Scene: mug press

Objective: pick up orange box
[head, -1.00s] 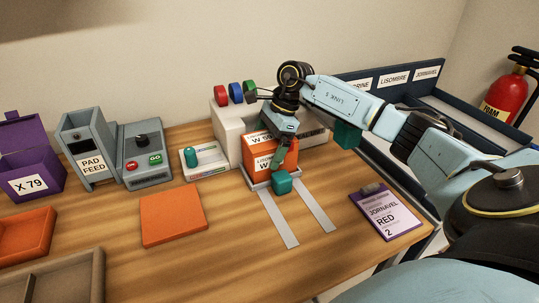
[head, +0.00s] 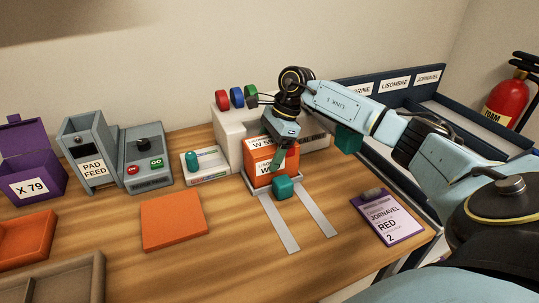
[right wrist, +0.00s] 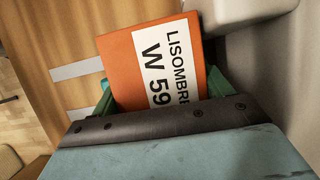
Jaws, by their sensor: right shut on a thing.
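The orange box (head: 261,152) with a white label reading "LISOMBRE W 59" stands upright at the front of the white machine (head: 236,127), over a grey plate (head: 262,189) with two grey rails. My right gripper (head: 279,170) reaches down over the box, its teal fingers on either side, and is shut on it. In the right wrist view the orange box (right wrist: 140,75) sits between the green fingers, label facing the camera. Part of the box is hidden behind the gripper. My left gripper is not in view.
A flat orange pad (head: 173,222) lies left of the rails. A purple clipboard (head: 386,217) lies at right. The control box (head: 145,158), pad feeder (head: 88,150) and purple bin (head: 33,160) stand left. Dark labelled bays (head: 390,88) are at back right.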

